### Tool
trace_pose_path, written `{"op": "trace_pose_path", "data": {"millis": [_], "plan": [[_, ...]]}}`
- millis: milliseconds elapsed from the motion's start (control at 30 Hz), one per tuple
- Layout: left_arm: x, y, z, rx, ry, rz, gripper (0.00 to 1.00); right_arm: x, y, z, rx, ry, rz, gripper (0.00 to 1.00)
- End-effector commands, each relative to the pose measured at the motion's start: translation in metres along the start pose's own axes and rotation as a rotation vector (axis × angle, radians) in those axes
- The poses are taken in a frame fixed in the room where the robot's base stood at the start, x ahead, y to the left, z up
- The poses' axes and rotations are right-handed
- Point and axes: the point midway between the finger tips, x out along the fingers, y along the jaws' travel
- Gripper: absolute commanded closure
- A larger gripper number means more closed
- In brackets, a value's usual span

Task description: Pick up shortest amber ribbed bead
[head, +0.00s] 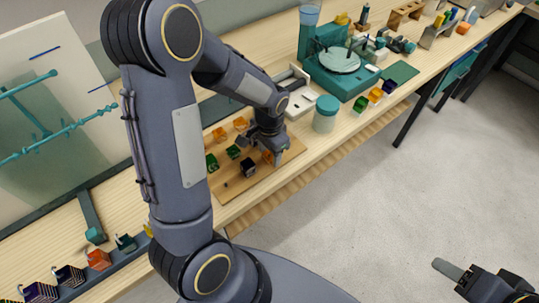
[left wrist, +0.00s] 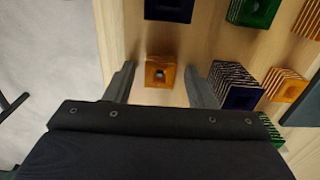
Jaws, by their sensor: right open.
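An amber square bead (left wrist: 160,72) with a dark centre hole lies on the wooden board between the two fingers of my open left gripper (left wrist: 161,84), with a gap on each side. In the head view that bead (head: 267,157) is partly hidden by the left gripper (head: 272,150), which points down over the board's right part. Other amber ribbed beads stand on the board, one (head: 219,134) at left and one (head: 240,123) behind; two also show in the left wrist view (left wrist: 285,86) (left wrist: 308,18). My right gripper (head: 482,284) is open and empty over the floor.
Close to the left gripper's right finger stands a dark blue ribbed bead (left wrist: 235,88). Green beads (left wrist: 255,11) and a navy bead (left wrist: 168,9) stand nearby. A teal-lidded jar (head: 325,114) stands right of the board (head: 235,188). My left arm hides part of the bench.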

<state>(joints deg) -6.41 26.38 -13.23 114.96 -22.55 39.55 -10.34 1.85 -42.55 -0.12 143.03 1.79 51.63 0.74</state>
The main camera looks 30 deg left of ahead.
Motion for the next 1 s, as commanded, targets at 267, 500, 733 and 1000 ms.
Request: {"op": "trace_pose_path", "data": {"millis": [267, 500, 733, 1000], "plan": [[0.000, 0.000, 0.000, 0.000, 0.000, 0.000, 0.87, 0.000, 0.000, 0.000, 0.000, 0.000, 0.000, 0.46], [-0.001, 0.000, 0.000, 0.000, 0.000, 0.000, 0.94, 0.000, 0.000, 0.000, 0.000, 0.000, 0.000, 0.46], [-0.011, 0.000, -0.001, 0.000, 0.003, -0.001, 0.94, 0.000, 0.000, 0.000, 0.000, 0.000, 0.000, 0.46], [-0.058, 0.023, -0.002, 0.008, 0.008, -0.001, 0.94, 0.003, 0.002, 0.002, 0.000, 0.000, 0.000, 0.46]]}}
